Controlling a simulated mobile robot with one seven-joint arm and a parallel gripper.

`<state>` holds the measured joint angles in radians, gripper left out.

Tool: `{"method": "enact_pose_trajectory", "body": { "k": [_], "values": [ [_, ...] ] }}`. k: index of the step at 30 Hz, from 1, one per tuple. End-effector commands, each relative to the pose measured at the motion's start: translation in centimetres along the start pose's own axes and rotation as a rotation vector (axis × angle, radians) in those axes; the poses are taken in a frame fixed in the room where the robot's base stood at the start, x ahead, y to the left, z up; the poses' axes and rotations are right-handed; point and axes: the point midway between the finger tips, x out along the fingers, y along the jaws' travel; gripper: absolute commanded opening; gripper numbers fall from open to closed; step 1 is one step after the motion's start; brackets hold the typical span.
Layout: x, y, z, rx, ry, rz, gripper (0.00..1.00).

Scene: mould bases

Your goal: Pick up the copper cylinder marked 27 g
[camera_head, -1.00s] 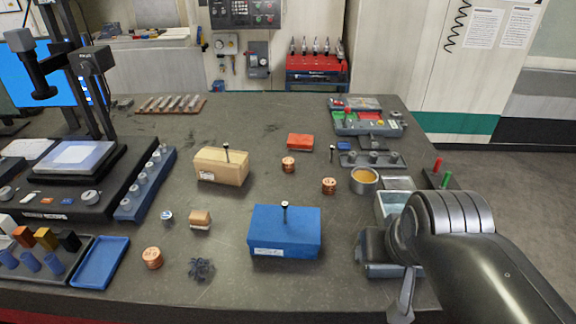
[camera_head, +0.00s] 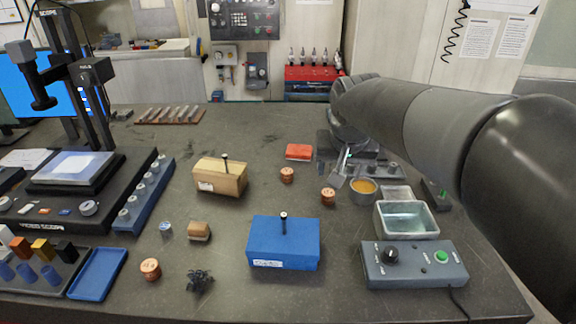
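Three copper cylinders stand on the dark bench. One (camera_head: 150,269) is at the front left, one (camera_head: 287,175) is near the middle, and one (camera_head: 328,197) is a little right of that, beside the cup of amber contents. Their marks are too small to read, so I cannot tell which is 27 g. My gripper (camera_head: 341,174) hangs at the end of my arm, just above and behind the right-hand cylinder in the picture, apart from it. Its fingers are small and partly hidden by the wrist, so its opening is unclear.
A blue box (camera_head: 284,244) and a cardboard box (camera_head: 221,179), each with a knob, stand near the cylinders. The amber cup (camera_head: 363,190), a metal tray (camera_head: 407,234) and a grey control box (camera_head: 414,266) are at the right. A red block (camera_head: 299,152) lies behind.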

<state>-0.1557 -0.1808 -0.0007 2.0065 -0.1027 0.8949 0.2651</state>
Motion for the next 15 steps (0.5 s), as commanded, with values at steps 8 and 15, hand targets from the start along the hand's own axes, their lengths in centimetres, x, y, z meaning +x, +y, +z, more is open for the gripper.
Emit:
{"method": "enact_pose_trajectory", "body": {
  "k": [8,15],
  "values": [
    [5.9,-5.3,-7.4,0.019,-0.024,0.013,0.61],
    [11.8,-10.2,-11.9,0.036,-0.035,0.026,0.61]
  ]
}}
